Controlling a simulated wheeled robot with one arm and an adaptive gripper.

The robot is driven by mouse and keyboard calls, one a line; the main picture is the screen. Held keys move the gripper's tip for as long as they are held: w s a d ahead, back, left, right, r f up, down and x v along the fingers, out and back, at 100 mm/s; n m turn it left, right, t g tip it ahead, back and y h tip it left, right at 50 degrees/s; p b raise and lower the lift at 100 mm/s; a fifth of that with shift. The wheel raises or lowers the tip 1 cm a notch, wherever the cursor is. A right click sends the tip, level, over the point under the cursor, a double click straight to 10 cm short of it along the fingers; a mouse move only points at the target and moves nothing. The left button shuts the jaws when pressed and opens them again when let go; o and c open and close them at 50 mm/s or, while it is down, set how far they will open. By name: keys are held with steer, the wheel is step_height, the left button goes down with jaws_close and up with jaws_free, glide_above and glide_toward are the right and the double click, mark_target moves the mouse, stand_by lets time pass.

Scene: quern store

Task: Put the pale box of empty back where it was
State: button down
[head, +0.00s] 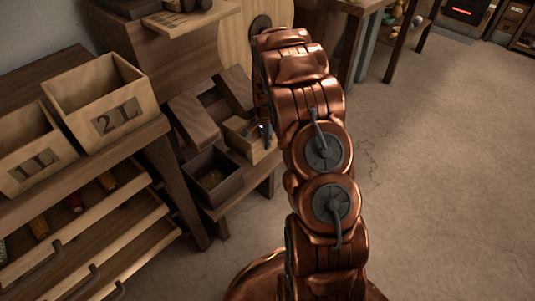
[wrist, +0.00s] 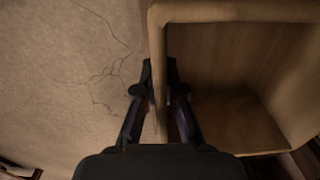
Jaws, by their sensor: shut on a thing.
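The pale box (head: 256,147) is a small open wooden box at the right end of the low dark bench, partly hidden by my arm in the head view. In the wrist view the pale box (wrist: 215,12) fills the right side, and the part of its inside that shows looks empty. My gripper (wrist: 159,90) is shut on its left wall, one finger on each side. In the head view my gripper (head: 265,130) is mostly hidden behind my arm. I cannot tell whether the box rests fully on the bench.
Boxes marked 1L (head: 35,168) and 2L (head: 118,118) stand on the left shelf. The floor (head: 440,170) to the right is clear.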

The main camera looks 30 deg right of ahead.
mark_target(267, 153)
step_height(267, 153, down, 6)
steer(key=shift+d+f+b, duration=0.1)
steer(key=shift+f+b, duration=0.1)
steer(key=shift+b, duration=0.6)
steer(key=shift+r, duration=0.1)
steer(key=c, duration=1.3)
jaws_free()
